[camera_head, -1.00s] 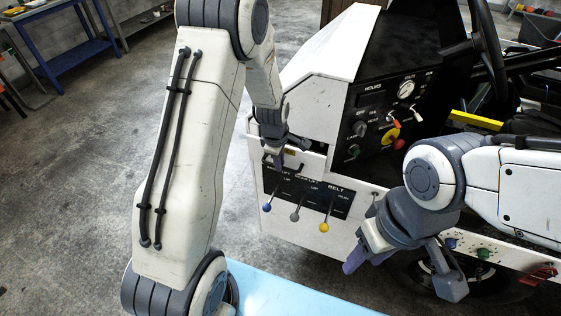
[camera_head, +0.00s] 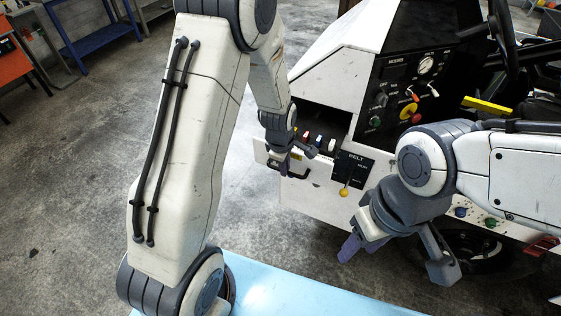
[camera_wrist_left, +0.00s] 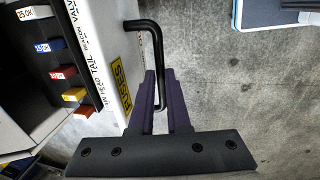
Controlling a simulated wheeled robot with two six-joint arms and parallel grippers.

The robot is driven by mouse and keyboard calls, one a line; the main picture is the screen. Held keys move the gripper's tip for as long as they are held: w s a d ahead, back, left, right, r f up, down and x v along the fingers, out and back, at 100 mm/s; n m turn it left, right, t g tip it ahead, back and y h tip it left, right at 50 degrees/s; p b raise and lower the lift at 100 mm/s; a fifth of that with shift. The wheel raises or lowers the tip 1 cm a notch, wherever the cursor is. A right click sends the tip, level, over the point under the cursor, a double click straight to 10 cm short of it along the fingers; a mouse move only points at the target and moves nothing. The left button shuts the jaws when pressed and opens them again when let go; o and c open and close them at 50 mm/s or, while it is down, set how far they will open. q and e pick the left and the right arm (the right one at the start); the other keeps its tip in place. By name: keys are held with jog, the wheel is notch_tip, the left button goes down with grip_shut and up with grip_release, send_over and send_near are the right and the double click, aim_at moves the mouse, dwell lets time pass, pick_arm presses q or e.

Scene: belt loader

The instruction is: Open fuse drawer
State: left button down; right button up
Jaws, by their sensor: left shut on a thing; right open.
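The fuse drawer (camera_head: 316,170) stands pulled out from the white loader console, with several coloured fuses (camera_head: 318,140) showing inside. In the left wrist view, the fuses (camera_wrist_left: 62,72) sit in a row behind the drawer's white front edge (camera_wrist_left: 108,55), beside a yellow label. My left gripper (camera_head: 283,164) is at the drawer front. In the left wrist view its purple fingers (camera_wrist_left: 160,82) are shut on the black bar handle (camera_wrist_left: 152,28). My right gripper (camera_head: 350,246) is open and empty in front of the console, apart from the drawer.
The black control panel (camera_head: 405,95) has knobs and a red-and-yellow button. A yellow-knobbed BELT lever (camera_head: 344,191) is right of the drawer. A light blue surface (camera_head: 290,291) lies in front. Grey floor is clear left of the console.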

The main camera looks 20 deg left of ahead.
dwell(0.3)
pick_arm(q)
jog(key=c, duration=0.9)
grip_release()
jog(key=r, duration=0.3)
jog(key=s+r+b, duration=0.1)
jog(key=r, duration=0.6)
jog(key=shift+s+a+r+b, duration=0.1)
jog(key=shift+s+r+b, duration=0.1)
jog(key=shift+s+b, duration=0.2)
jog(key=shift+s, duration=0.1)
jog(key=s+d+r+m, duration=0.1)
jog(key=s+d+m, duration=0.2)
jog(key=s+m, duration=0.5)
jog(key=s+d+r+m+g+b, duration=0.1)
jog(key=s+d+m, duration=0.3)
jog(key=s+m, duration=0.3)
jog(key=s+d+r+m+g, duration=0.1)
jog(key=s+d+m, duration=0.3)
jog(key=s+m, duration=0.4)
jog(key=shift+s+r+m+h, duration=0.3)
jog(key=shift+r+m+h, duration=0.1)
jog(key=shift+r+m, duration=0.15)
